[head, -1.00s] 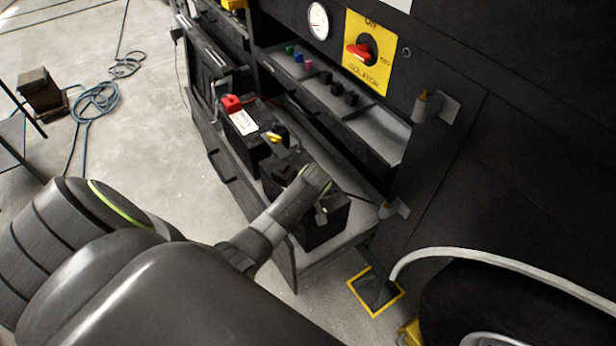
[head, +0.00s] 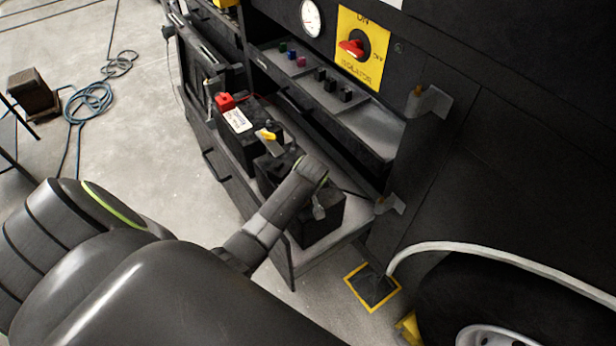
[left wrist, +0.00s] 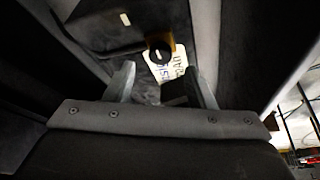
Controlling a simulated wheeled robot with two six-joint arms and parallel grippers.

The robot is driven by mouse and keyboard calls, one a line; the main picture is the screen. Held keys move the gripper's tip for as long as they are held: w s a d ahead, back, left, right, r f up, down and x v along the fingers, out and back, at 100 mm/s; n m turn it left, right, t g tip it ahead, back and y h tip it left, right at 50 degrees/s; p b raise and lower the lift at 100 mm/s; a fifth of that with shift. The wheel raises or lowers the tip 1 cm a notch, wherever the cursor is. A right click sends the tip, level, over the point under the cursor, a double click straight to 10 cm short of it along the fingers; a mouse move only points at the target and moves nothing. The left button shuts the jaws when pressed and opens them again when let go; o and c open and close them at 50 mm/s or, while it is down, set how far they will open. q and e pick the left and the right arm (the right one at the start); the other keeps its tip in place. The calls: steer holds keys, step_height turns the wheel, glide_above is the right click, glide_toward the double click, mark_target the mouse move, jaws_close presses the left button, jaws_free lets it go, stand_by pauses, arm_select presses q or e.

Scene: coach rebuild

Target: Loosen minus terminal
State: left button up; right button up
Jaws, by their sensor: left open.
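Two black batteries sit on a pulled-out tray (head: 355,222) in the coach's side. The farther battery (head: 262,112) has a red terminal cap (head: 225,101) and a white label (head: 238,120). A yellow-handled piece (head: 265,136) lies between the batteries. My left gripper (head: 319,208) is over the nearer battery (head: 325,228), with my wrist hiding part of its top. In the left wrist view my gripper (left wrist: 163,76) has its fingers apart. A round black knob (left wrist: 158,51) and a lettered pale label (left wrist: 172,68) show beyond them. I cannot tell which part is the minus terminal.
A yellow isolator panel (head: 375,70) with a red handle (head: 350,46), a gauge (head: 311,18) and a shelf with small coloured knobs (head: 300,61) are above the batteries. A wheel arch (head: 470,250) is at right. Blue hose (head: 88,103) lies on open floor at left.

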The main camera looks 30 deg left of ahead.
arm_select(q)
steer(key=v, duration=1.3)
steer(key=shift+r+b, duration=0.25)
steer(key=shift+b, duration=0.05)
steer(key=s+f+m, duration=0.1)
steer(key=s, duration=0.2)
steer(key=s+a+f+m, duration=0.1)
steer(key=s+f, duration=0.1)
steer(key=s, duration=0.2)
steer(key=s+a+f+m, duration=0.1)
steer(key=s, duration=0.3)
steer(key=shift+a+f+h, duration=0.1)
steer(key=shift+f+h, duration=0.05)
steer(key=shift+h, duration=0.25)
steer(key=s+r+m, duration=0.1)
steer(key=s+m, duration=0.5)
steer(key=s, duration=0.8)
step_height(320, 180, down, 27)
steer(key=a+h+b, duration=0.1)
steer(key=a+b, duration=0.1)
steer(key=b, duration=0.1)
steer(key=s+d+f+g+b, duration=0.1)
steer(key=s+f+g, duration=0.1)
steer(key=s+f, duration=1.3)
step_height(320, 180, down, 3)
steer(key=shift+s+d+h+b, duration=0.25)
steer(key=shift+h+b, duration=0.05)
